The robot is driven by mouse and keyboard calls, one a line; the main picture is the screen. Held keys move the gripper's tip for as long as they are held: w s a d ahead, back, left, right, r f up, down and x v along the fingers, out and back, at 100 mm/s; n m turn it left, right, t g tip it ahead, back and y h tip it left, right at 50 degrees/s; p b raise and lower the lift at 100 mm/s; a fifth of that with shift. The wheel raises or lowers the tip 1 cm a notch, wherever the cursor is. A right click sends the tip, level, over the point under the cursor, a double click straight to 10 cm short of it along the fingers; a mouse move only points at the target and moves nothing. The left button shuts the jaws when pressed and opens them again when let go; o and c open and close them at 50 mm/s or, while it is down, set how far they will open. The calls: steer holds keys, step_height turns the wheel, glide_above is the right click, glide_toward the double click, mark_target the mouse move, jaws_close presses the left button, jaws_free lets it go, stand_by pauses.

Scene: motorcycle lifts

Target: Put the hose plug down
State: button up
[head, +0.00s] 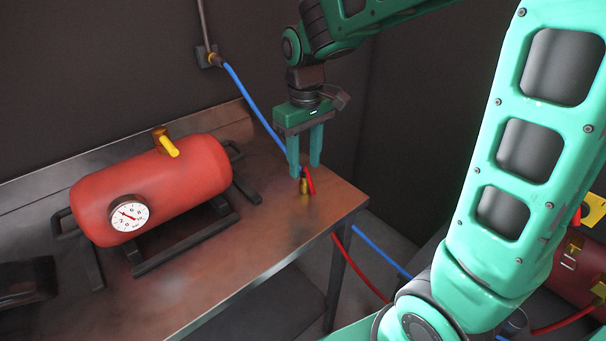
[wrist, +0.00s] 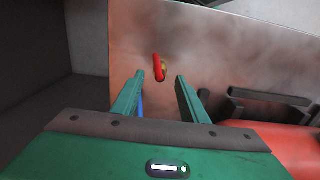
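The hose plug (head: 305,187) is a small brass piece with a red part beside it. It appears to stand on the metal bench (head: 262,235) near its right end. In the wrist view the plug (wrist: 163,67) shows just beyond the fingertips, mostly red with a bit of brass. My gripper (head: 304,173) points down right above the plug. In the wrist view my gripper (wrist: 160,78) has its fingers spread, with a gap on both sides of the plug. Whether the plug's lower end fully touches the bench is hard to tell.
A red air tank (head: 170,190) with a gauge (head: 129,213) and a yellow-handled valve (head: 168,145) lies on the bench to the left. A blue hose (head: 250,105) runs down from the wall behind my gripper. A red hose (head: 362,270) hangs beyond the bench's right edge.

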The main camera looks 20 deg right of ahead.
mark_target(305, 171)
step_height(305, 171, up, 7)
stand_by(0.3)
steer(key=s+d+f+m, duration=0.3)
steer(key=s+d+m, duration=0.2)
steer(key=s+d, duration=0.3)
steer(key=s+d+f+m, duration=0.4)
steer(key=s+d, duration=0.5)
steer(key=s, duration=0.6)
steer(key=shift+s+d+f+m, duration=0.15)
steer(key=shift+s+d+m, duration=0.1)
steer(key=shift+m, duration=0.25)
